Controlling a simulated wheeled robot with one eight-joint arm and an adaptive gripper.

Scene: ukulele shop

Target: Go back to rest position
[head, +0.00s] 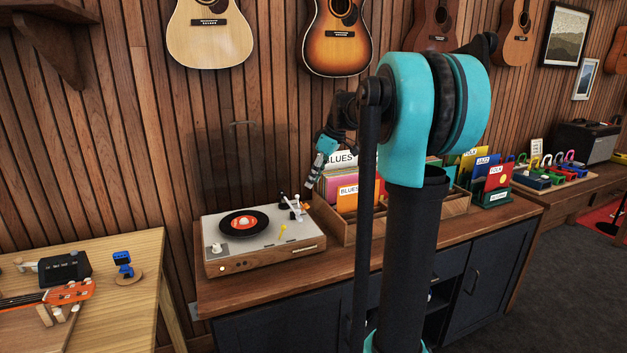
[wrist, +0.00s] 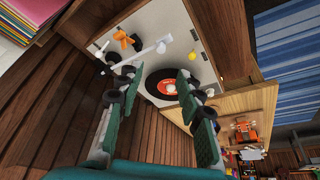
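My gripper (head: 320,165) is raised in the air near the right rear of the turntable, close to the front of the record crate in the head view. In the wrist view, my gripper's (wrist: 160,85) two green fingers stand apart, with nothing held between them. The turntable (head: 240,258) sits on the wooden cabinet top, with a black record with a red label (head: 243,222) on its platter. The record also shows beyond the fingers in the wrist view (wrist: 152,82). The tonearm (head: 294,206) is at the turntable's right side. My arm hides part of the cabinet and crates.
A wooden record crate (head: 336,222) with several sleeves stands right of the turntable. A wooden table (head: 128,268) at the left holds a ukulele (head: 62,296) and small items. Guitars (head: 210,30) hang on the slatted wall behind. Dark floor (head: 545,300) is clear at the right.

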